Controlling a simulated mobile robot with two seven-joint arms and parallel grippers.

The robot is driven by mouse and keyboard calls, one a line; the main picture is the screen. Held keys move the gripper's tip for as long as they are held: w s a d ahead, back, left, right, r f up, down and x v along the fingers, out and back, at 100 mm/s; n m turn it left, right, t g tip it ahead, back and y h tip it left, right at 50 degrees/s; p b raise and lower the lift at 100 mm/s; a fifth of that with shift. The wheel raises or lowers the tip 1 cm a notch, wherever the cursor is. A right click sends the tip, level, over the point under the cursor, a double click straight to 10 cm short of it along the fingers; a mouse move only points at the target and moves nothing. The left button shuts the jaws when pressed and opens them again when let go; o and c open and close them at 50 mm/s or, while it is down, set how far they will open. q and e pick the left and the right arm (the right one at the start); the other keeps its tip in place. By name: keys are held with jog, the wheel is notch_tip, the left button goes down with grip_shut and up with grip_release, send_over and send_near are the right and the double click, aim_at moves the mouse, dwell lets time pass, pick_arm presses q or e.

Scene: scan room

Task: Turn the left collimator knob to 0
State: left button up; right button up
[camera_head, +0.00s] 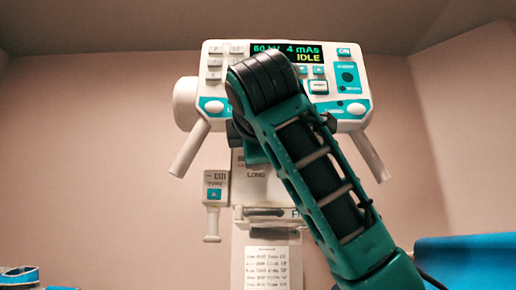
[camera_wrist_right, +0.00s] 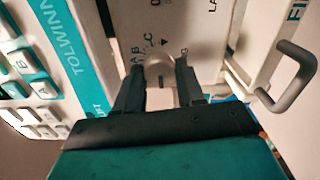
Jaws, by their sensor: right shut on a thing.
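A pale, rounded knob (camera_wrist_right: 158,66) on the white collimator face (camera_wrist_right: 195,35) shows in the right wrist view. A small dark triangle and printed marks including B and C surround it. The knob's exact setting cannot be read. My right gripper (camera_wrist_right: 159,84) has one dark finger on each side of the knob and is shut on it. In the head view, my right arm covers the middle of the white control head (camera_head: 218,75) and hides the knob and the fingertips. My left gripper is in neither view.
The head's display (camera_head: 287,53) reads 4 mAs and IDLE. Two slanted handles (camera_head: 190,150) (camera_head: 366,157) hang from its sides. A grey bar handle (camera_wrist_right: 292,85) stands out beside the collimator in the wrist view. A small hanging unit (camera_head: 215,187) and a printed sheet (camera_head: 266,268) are below.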

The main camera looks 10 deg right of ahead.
jog(key=o, duration=0.8)
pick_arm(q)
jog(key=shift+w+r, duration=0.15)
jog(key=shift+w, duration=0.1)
pick_arm(e)
jog(key=shift+o, duration=1.2)
pick_arm(q)
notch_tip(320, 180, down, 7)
jog(key=b, duration=0.8)
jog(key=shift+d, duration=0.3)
pick_arm(e)
jog(key=s+a, duration=0.2)
jog(key=s, duration=1)
jog(key=shift+s+a, duration=0.25)
jog(key=shift+s, duration=0.05)
